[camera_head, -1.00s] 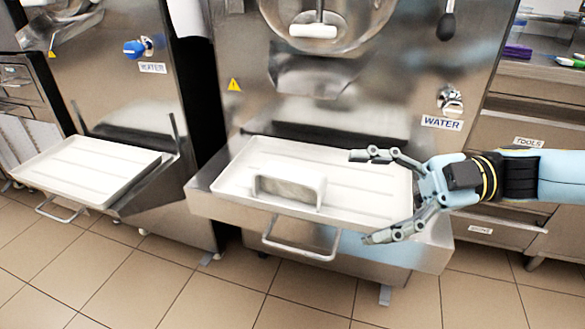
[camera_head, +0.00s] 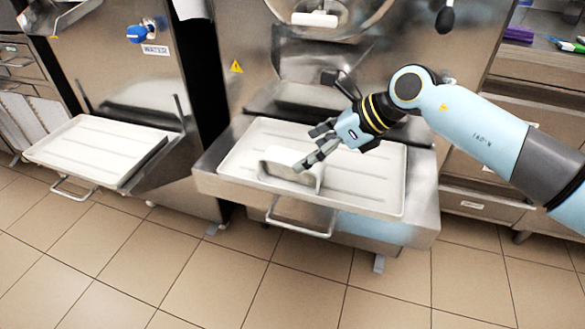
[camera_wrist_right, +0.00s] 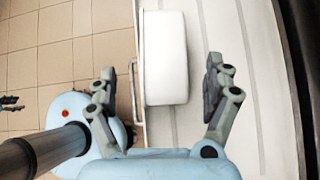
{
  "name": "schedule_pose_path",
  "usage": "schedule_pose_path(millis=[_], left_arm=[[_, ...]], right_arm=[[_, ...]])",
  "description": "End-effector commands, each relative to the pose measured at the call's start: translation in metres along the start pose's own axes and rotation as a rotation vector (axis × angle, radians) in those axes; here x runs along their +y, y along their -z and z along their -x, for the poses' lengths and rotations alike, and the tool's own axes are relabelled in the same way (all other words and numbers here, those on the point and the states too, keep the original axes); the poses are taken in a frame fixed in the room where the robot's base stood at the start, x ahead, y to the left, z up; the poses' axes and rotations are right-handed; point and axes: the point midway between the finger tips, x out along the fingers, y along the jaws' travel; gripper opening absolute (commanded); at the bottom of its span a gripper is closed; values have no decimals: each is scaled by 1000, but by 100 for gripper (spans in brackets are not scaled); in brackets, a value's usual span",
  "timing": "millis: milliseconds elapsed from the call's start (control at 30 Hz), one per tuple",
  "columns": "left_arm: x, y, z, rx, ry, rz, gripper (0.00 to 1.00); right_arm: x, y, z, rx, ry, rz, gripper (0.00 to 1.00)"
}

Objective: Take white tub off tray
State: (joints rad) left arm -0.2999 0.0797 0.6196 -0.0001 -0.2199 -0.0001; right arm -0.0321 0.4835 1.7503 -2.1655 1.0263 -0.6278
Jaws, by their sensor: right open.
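The white tub (camera_head: 290,181) sits on the white tray (camera_head: 370,188) of the middle machine, left of the tray's middle near the front edge. My right gripper (camera_head: 308,148) is open over the tub, its fingers reaching down and left toward it. In the right wrist view the tub (camera_wrist_right: 165,58) shows between the lines of the two open fingers (camera_wrist_right: 160,78), with gaps on both sides. I cannot tell from the frames whether a finger touches it. My left gripper does not show in the head view.
A metal drip shelf with a front handle (camera_head: 300,228) carries the tray. The machine front (camera_head: 290,85) rises close behind it. A second, empty white tray (camera_head: 95,150) stands at the left machine. Tiled floor (camera_head: 200,280) lies open in front. A drawer unit stands at right.

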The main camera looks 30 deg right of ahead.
Motion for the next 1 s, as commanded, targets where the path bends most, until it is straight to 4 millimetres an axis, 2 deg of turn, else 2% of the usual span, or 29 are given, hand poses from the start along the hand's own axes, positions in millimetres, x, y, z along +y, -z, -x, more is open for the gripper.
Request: schedule_pose_path(millis=[167,433,733,1000], left_arm=[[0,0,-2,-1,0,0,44],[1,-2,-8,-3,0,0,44],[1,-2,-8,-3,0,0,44],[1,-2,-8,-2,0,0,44]], right_arm=[[-1,-1,-15,-2,-2,-3,85],[-5,-3,-55,-1,-3,-3,85],[-5,-3,-59,0,-2,-1,85],[-5,-3,-59,0,-2,-1,49]])
